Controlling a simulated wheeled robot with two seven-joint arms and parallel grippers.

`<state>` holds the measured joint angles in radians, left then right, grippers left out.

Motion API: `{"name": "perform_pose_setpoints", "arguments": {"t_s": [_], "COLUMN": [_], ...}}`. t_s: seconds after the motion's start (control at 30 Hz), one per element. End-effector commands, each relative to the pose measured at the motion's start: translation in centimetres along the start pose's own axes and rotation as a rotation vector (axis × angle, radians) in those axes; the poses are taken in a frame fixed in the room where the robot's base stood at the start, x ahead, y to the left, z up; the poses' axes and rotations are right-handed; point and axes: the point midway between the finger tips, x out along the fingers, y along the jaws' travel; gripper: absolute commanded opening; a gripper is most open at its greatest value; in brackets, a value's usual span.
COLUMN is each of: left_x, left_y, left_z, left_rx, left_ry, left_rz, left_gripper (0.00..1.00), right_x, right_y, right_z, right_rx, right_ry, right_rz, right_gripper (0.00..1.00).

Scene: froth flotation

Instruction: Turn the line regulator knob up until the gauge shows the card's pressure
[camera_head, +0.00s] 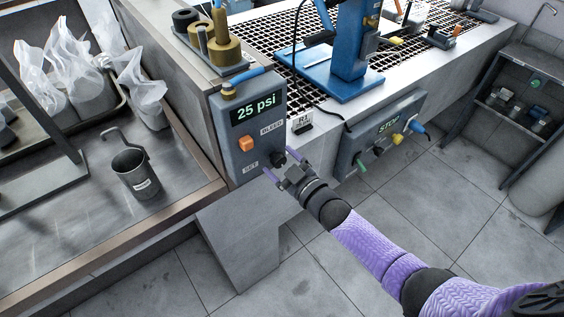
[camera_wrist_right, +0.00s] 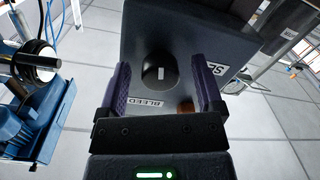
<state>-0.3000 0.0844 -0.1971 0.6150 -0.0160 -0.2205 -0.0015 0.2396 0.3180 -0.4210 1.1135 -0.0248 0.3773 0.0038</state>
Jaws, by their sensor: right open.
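The regulator box (camera_head: 237,170) is a dark grey panel in the head view, and its lit gauge (camera_head: 257,107) reads 25 psi. A dark knob (camera_head: 278,158) sits low on its face; in the wrist view this round knob (camera_wrist_right: 160,72) has a white mark on top. My right gripper (camera_head: 281,166) is open in front of the knob. In the wrist view my right gripper's purple fingers (camera_wrist_right: 160,80) stand either side of the knob, with gaps visible. A small white card (camera_head: 302,122) marked R1 stands right of the box; its smaller print is unreadable. My left gripper is out of view.
A second panel (camera_head: 385,125) marked STOP has coloured knobs to the right. A metal mug (camera_head: 137,176) stands on the left bench. Open floor lies below.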

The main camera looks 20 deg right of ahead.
Motion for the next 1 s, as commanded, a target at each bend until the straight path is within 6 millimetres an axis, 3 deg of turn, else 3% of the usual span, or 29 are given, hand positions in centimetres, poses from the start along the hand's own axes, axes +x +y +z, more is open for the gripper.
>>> {"name": "perform_pose_setpoints", "arguments": {"t_s": [0.17,0.43,0.6,1.0], "left_x": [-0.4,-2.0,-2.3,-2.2], "left_y": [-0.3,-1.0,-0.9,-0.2], "left_z": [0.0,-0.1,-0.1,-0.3], "left_rx": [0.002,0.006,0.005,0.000], "left_ry": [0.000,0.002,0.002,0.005], "left_rz": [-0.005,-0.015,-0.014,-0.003], "left_gripper": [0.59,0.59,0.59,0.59], "right_x": [-0.9,-7.2,-9.6,-9.9], "right_y": [0.1,0.0,0.0,0.0], "right_z": [-0.1,-0.1,0.0,0.0], "right_rx": [0.001,0.001,0.000,0.000], "right_ry": [0.000,-0.004,-0.001,0.000], "right_rz": [0.000,-0.002,-0.001,0.000], "right_gripper": [0.85,0.85,0.85,0.85]}}
